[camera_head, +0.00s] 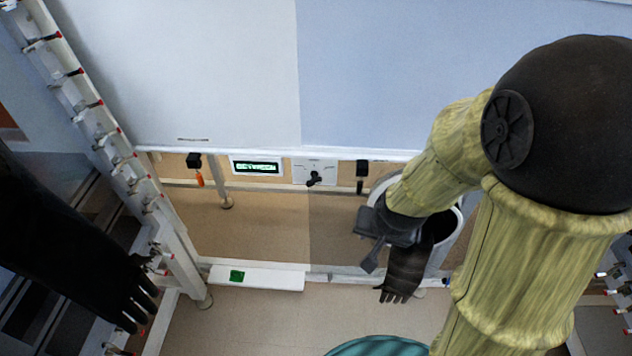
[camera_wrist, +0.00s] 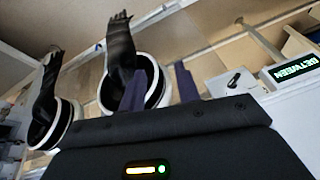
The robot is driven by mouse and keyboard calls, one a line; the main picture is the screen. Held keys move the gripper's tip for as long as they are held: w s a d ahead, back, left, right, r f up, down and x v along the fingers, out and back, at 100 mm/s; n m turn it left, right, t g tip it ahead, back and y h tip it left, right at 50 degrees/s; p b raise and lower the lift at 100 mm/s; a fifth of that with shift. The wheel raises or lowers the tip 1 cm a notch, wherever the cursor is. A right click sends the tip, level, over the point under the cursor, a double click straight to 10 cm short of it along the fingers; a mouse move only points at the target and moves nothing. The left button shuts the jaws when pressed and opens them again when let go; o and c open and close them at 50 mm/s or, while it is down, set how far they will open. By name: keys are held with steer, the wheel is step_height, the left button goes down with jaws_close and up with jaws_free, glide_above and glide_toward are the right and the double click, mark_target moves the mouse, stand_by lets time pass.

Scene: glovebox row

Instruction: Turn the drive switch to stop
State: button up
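The drive switch is a black rotary knob (camera_head: 315,179) on a white plate (camera_head: 300,171) under the front edge of the cabinet. In the wrist view the knob (camera_wrist: 234,80) is to the right of my fingers. Its dial marks are too small to read. Beside it a display (camera_head: 257,167) shows green letters; in the wrist view the display (camera_wrist: 292,72) reads BETWEEN. My gripper (camera_head: 366,242) is below and right of the knob, apart from it. In the wrist view my gripper (camera_wrist: 159,88) has its two fingers spread with nothing held between them.
A white-rimmed glove port (camera_head: 452,228) with a hanging black glove (camera_head: 403,272) is close behind my gripper. Another black glove (camera_head: 75,240) hangs at the left. An orange-handled item (camera_head: 199,178) and a black fitting (camera_head: 361,170) flank the panel.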

steer(key=w+a+f+m+t+h, duration=0.2)
steer(key=w+a+f+m+t, duration=0.45)
steer(key=a+f+m, duration=0.2)
steer(key=s+a+r+m+t, duration=0.1)
steer(key=a+t, duration=0.4)
steer(key=t, duration=0.2)
steer(key=shift+s+a+r+y+b, duration=0.15)
steer(key=shift+s+a+y+b, duration=0.15)
steer(key=shift+s+y, duration=0.1)
steer(key=shift+w+b, duration=0.15)
steer(key=shift+b, duration=0.3)
steer(key=w+b, duration=0.1)
steer(key=b, duration=0.3)
steer(key=w+b, duration=0.1)
steer(key=b, duration=0.3)
steer(key=shift+w+f, duration=0.25)
steer(key=shift+w, duration=0.05)
